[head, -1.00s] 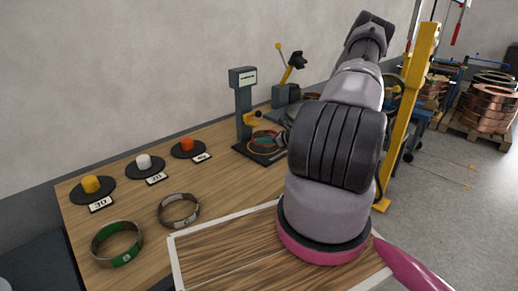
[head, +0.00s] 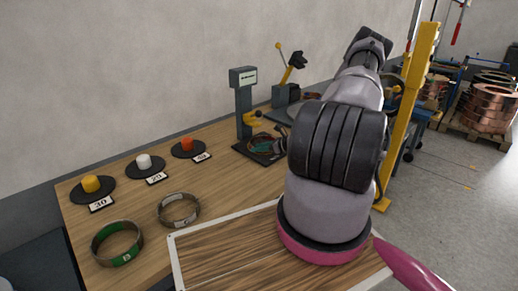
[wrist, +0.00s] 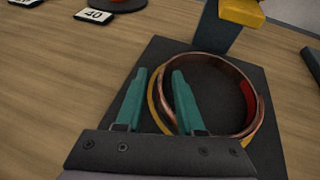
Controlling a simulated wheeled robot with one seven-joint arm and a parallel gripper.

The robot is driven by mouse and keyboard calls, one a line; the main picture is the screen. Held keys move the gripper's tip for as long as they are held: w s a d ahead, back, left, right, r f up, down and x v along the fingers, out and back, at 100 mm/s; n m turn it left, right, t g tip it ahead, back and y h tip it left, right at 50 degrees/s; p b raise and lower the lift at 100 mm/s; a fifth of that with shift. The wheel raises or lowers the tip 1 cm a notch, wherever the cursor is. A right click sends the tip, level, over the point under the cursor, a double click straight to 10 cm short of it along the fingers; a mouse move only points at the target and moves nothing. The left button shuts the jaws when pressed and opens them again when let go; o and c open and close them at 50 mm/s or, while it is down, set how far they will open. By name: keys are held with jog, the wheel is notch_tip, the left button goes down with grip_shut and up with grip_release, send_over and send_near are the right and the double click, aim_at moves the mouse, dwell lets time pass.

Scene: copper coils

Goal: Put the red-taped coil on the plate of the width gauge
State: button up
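The copper coil with red tape (wrist: 246,92) on its inner right side lies flat on the dark plate (wrist: 150,58) of the width gauge in the wrist view. A yellow ring (wrist: 154,112) shows at the coil's left edge. My gripper (wrist: 158,80) is open, with its two teal fingers apart on either side of the coil's left wall. I cannot tell whether either finger touches it. In the head view, the gauge (head: 243,105) stands at the back of the table, and my arm hides part of its plate.
A green-taped coil (head: 117,243) and a white-taped coil (head: 177,210) lie on the table's left part. A yellow post (head: 408,115) rises right of my arm.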

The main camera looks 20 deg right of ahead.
jog(key=shift+r, duration=0.1)
jog(key=v, duration=1.2)
jog(key=s+a+r+n+g, duration=0.35)
jog(key=a+r+n, duration=0.5)
jog(key=r, duration=0.55)
jog(key=s+a+r+n+g, duration=0.2)
jog(key=a+r+n+g, duration=0.2)
jog(key=a+r+n, duration=0.65)
jog(key=s+a+r+n+t+h, duration=0.2)
jog(key=s+r, duration=0.7)
jog(key=s+a+r+n+t+h, duration=0.1)
jog(key=s+a+r+n+h, duration=0.1)
jog(key=s+r, duration=0.7)
jog(key=shift+s+a+r+n+t+h, duration=0.15)
jog(key=shift+a+r+n+t+h, duration=0.15)
jog(key=shift+r+n+h, duration=0.45)
